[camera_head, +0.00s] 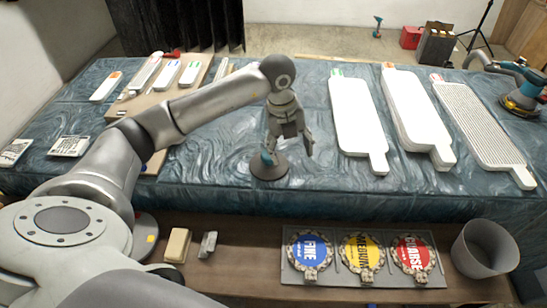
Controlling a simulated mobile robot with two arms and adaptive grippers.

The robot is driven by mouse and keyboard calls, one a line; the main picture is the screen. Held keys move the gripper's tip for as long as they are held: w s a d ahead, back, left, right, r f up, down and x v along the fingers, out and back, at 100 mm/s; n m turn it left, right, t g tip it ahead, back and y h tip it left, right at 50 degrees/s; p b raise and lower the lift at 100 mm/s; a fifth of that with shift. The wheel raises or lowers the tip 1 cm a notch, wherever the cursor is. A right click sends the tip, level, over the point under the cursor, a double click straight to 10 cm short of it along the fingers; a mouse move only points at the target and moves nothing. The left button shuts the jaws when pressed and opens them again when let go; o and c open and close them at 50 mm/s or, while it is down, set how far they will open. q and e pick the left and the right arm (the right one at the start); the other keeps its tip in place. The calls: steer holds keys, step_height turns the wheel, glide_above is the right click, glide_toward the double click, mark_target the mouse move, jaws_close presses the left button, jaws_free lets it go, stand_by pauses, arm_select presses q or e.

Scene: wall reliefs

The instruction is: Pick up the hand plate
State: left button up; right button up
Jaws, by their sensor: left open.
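My left gripper (289,145) hangs over the middle of the blue cloth-covered table, pointing down, open. A round dark grey plate (268,170) with a teal part on top lies on the cloth just below and a little left of its fingers; it looks like the hand plate. The left finger is close to or overlaps the teal part, and I cannot tell whether they touch. Nothing is clearly held. My right gripper does not show.
Long white paddle-shaped boards (357,115) lie to the right, with a teal power tool (524,92) beyond. A wooden board (135,104) with white strips lies left. The front shelf holds FINE, MEDIUM and COARSE discs (362,252) and a grey bucket (484,248).

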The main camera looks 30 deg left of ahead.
arm_select(q)
steer(key=a+y, duration=0.1)
steer(key=a, duration=0.1)
steer(key=a+r+n+y, duration=0.1)
steer(key=a, duration=0.3)
steer(key=shift+w+a+r+n+g+y, duration=0.2)
steer(key=shift+a+r+n+g+y, duration=0.1)
steer(key=shift+a+n+y, duration=0.1)
glide_above(268, 154)
steer(key=f, duration=0.4)
steer(key=shift+s+d+f+p, duration=0.3)
steer(key=shift+d+f+p, duration=0.05)
steer(key=shift+d, duration=0.05)
steer(key=f, duration=0.1)
steer(key=f+p, duration=0.1)
steer(key=f, duration=0.1)
steer(key=w+f, duration=0.1)
steer(key=f, duration=0.1)
steer(key=shift+a+f, duration=0.25)
steer(key=shift+a, duration=0.15)
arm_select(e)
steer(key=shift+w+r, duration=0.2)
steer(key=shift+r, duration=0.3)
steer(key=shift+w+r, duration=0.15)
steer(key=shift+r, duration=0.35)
arm_select(q)
steer(key=c, duration=1.2)
